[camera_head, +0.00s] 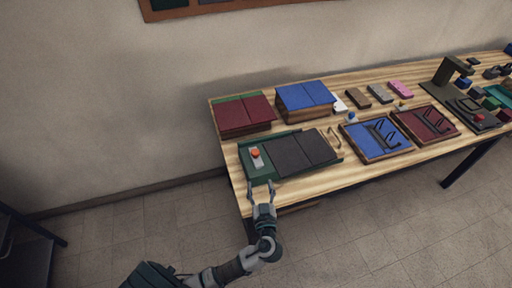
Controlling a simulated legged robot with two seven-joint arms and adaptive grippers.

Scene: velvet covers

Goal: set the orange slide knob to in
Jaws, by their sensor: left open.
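The orange slide knob (255,153) sits on a pale plate (257,162) near the left end of a green base (252,175). Dark grey panels (290,156) cover the base to the right of the plate. The knob is toward the far end of the plate. My left gripper (261,184) is open and empty, just in front of the green base's near edge, below the knob in the picture. Its fingers point toward the base, and I cannot tell whether they touch it. My right gripper is not in view.
The wooden table (232,158) runs to the right. Behind the base stand a red-covered box (244,115) and a blue-covered box (305,96). To the right lie blue (362,142) and red (416,125) trays. A dark stand (449,72) is farther right. The floor in front is clear.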

